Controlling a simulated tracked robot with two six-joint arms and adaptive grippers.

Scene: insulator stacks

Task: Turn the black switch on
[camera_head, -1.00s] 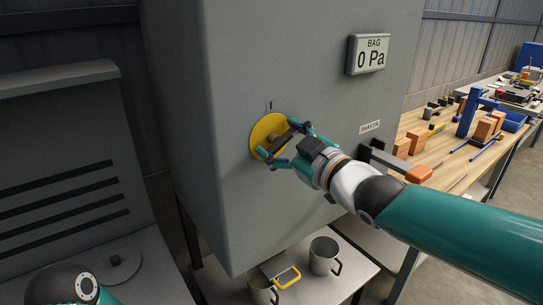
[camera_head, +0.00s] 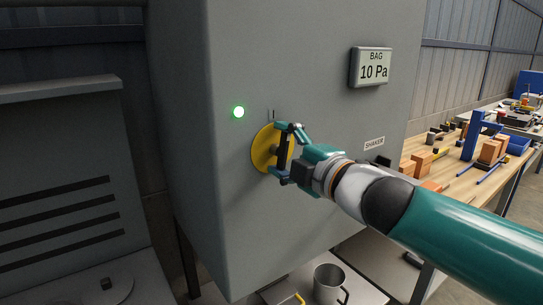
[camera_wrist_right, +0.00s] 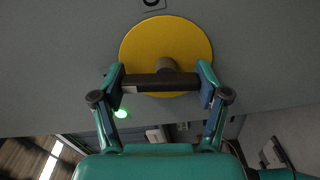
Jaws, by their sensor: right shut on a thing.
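The black switch (camera_head: 281,151) is a dark bar handle on a round yellow plate (camera_head: 262,147) on the front of a grey cabinet (camera_head: 300,60). In the head view the bar stands nearly upright, in line with the "I" mark above the plate. My right gripper (camera_head: 283,150) is shut on the bar. In the right wrist view its fingers (camera_wrist_right: 162,84) press on both ends of the bar (camera_wrist_right: 160,82). A green lamp (camera_head: 238,112) is lit at the plate's upper left. My left gripper does not show.
A display (camera_head: 371,68) on the cabinet reads "BAG 10 Pa". A "SHAKER" label (camera_head: 374,143) is at the right. A metal mug (camera_head: 328,284) stands below the cabinet. A wooden workbench (camera_head: 455,175) with blocks and tools stands at the right.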

